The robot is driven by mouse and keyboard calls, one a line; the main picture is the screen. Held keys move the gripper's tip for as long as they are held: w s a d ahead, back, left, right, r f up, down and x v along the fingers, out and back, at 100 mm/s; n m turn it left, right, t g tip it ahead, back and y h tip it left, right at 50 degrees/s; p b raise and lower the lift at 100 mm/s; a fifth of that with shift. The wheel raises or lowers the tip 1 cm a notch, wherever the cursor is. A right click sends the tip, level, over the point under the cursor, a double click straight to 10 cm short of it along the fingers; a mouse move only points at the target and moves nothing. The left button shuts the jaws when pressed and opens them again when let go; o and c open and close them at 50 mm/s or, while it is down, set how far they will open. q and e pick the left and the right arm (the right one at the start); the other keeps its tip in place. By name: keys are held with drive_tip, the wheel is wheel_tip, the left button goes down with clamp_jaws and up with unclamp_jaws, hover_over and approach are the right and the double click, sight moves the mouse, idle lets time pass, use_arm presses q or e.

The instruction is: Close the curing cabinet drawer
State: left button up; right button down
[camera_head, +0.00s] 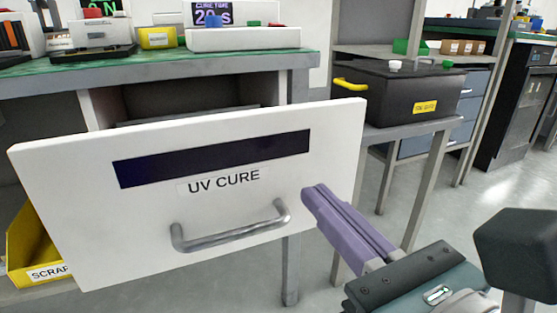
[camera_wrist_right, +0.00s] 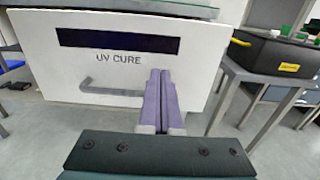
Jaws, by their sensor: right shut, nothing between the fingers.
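The curing cabinet drawer has a white front (camera_head: 90,225) labelled "UV CURE", with a dark window strip and a grey bar handle (camera_head: 232,235). The drawer stands out from the cabinet under the bench, with a dark gap behind its front. The drawer front also shows in the right wrist view (camera_wrist_right: 60,70). My right gripper (camera_head: 308,193) has its purple fingers together and empty. Its tips are at the right part of the drawer front, right of the handle; I cannot tell whether they touch it. It also shows in the right wrist view (camera_wrist_right: 160,74). My left gripper is not in view.
A green-topped bench (camera_head: 170,65) with small devices is above the drawer. A black box (camera_head: 410,95) with a yellow handle sits on a grey stand at the right. A yellow scrap bin (camera_head: 30,245) is at the lower left. Open floor lies at the right.

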sight(286, 165)
drive_tip(key=x, duration=0.5)
drive_tip(key=shift+w+a+b, duration=0.15)
drive_tip(key=shift+w+b, duration=0.15)
drive_tip(key=shift+b, duration=0.05)
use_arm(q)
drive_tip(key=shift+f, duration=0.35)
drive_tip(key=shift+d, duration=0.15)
use_arm(e)
drive_tip(key=shift+w, duration=0.1)
